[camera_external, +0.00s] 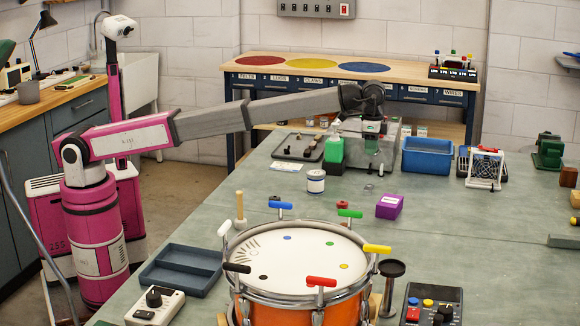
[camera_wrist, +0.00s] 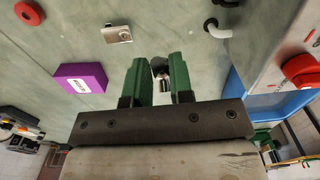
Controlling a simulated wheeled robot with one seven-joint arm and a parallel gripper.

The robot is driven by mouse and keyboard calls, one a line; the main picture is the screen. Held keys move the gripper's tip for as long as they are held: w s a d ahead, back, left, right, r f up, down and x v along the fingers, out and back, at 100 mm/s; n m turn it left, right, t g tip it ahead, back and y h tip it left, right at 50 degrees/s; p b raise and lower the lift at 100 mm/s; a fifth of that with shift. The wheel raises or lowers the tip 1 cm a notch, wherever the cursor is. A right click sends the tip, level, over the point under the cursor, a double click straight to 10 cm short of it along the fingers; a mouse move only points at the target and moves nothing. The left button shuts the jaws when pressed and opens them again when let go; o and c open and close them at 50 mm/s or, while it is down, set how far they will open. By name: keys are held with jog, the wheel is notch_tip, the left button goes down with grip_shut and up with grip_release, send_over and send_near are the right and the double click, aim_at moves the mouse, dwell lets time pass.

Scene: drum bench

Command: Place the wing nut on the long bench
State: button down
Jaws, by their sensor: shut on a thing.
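My gripper (camera_external: 372,166) hangs at the end of the outstretched arm, above the far half of the long grey-green bench (camera_external: 320,240). In the wrist view its two green fingers (camera_wrist: 160,76) are closed on a small dark metallic piece, apparently the wing nut (camera_wrist: 160,67). The fingers hide much of this piece, so its wings cannot be made out. In the external view the held piece is too small to tell. Bare bench top shows beyond the fingertips in the wrist view.
A purple box (camera_external: 389,206), a white-and-blue tin (camera_external: 315,181) and a green bottle (camera_external: 333,152) stand near my gripper. A blue bin (camera_external: 428,157) is to its right. A drum (camera_external: 300,262) with coloured handles stands in front. A small metal piece (camera_wrist: 117,34) lies nearby.

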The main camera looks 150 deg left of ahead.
notch_tip(320, 180, down, 10)
jog(key=shift+r, duration=0.1)
dwell(0.4)
jog(key=c, duration=1)
grip_release()
notch_tip(320, 180, up, 12)
jog(key=shift+r, duration=0.1)
